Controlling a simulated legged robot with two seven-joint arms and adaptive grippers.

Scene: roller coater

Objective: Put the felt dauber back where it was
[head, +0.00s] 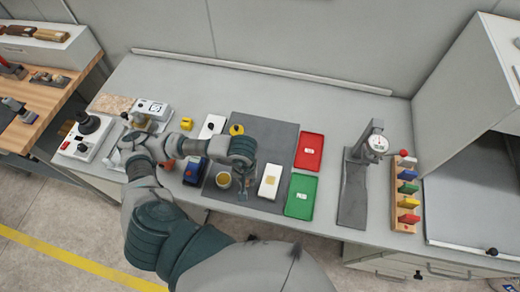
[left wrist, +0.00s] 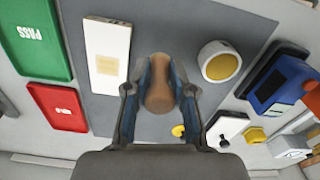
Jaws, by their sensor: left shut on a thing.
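My left gripper (head: 246,186) is over the dark grey mat (head: 278,135), between a round pot with a yellow top (head: 223,180) and a white panel with a tan square (head: 270,181). In the left wrist view the left gripper (left wrist: 160,82) is shut on a brown, waisted wooden piece, which looks like the felt dauber (left wrist: 160,97). Its far end is hidden, so I cannot tell whether it touches the mat. The pot (left wrist: 219,62) is to its right and the panel (left wrist: 106,60) to its left. My right gripper is not in view.
A red tray (head: 309,151) and a green tray (head: 300,196) lie right of the mat. A dial gauge stand (head: 355,185) and a rack of coloured pieces (head: 405,195) stand farther right. A blue device (head: 195,170) is close left of the pot. The bench's back strip is clear.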

